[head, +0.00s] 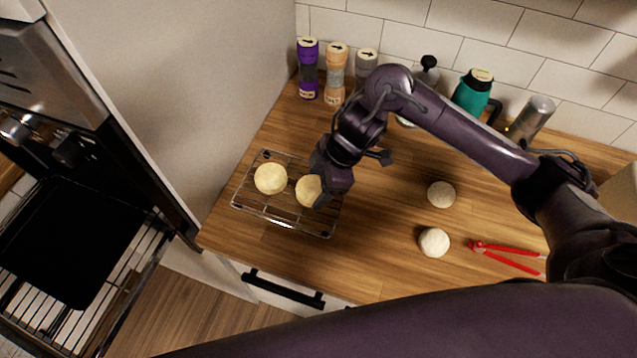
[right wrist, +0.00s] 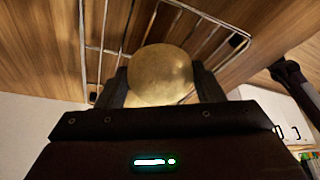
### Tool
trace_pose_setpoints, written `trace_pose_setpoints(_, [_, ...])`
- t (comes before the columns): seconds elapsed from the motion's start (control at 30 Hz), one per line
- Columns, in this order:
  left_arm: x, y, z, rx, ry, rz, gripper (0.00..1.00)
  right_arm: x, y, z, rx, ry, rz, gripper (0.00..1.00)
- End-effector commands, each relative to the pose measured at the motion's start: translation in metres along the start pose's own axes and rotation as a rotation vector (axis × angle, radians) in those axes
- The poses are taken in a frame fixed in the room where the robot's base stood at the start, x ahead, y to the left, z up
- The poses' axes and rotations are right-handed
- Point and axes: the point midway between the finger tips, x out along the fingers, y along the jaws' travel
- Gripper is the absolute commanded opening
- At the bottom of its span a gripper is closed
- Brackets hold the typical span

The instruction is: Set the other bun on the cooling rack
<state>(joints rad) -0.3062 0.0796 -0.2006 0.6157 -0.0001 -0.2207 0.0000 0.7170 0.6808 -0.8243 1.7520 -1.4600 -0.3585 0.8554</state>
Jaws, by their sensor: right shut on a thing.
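The cooling rack (head: 283,221) is a wire grid on the wooden counter at the left. One pale round bun (head: 270,179) rests on its left part. My right gripper (head: 318,193) is shut on the other bun (head: 307,189), over the right part of the rack. In the right wrist view this bun (right wrist: 160,75) sits between the two fingers, with the rack wires (right wrist: 103,45) behind it. I cannot tell whether the held bun touches the wires. My left gripper is not in view.
Grinders (head: 308,68), a teal jug (head: 473,91) and a metal canister (head: 531,117) stand along the tiled wall. An open oven with a black tray (head: 60,240) is at the left.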

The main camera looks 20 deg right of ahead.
Motion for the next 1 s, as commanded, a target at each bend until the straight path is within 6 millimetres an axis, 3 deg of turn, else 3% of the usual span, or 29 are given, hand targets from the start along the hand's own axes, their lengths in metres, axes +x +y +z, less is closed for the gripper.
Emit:
trace_pose_setpoints(0.23, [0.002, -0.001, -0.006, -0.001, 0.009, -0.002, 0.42, 0.004, 0.0, 0.002, 0.0, -0.001, -0.001, 0.39])
trace_pose_setpoints(0.27, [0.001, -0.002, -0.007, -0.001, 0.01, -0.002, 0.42, 0.003, 0.0, 0.001, 0.0, -0.001, 0.0, 0.65])
trace_pose_setpoints(0.4, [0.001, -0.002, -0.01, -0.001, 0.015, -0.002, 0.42, 0.003, 0.0, 0.001, 0.0, -0.001, -0.001, 0.83])
trace_pose_setpoints(0.77, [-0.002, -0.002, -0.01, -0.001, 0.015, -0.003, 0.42, -0.003, 0.001, -0.001, -0.001, 0.0, 0.002, 0.83])
trace_pose_setpoints(1.0, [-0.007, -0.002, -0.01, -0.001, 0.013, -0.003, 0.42, -0.047, 0.003, 0.0, -0.004, -0.003, 0.009, 0.83])
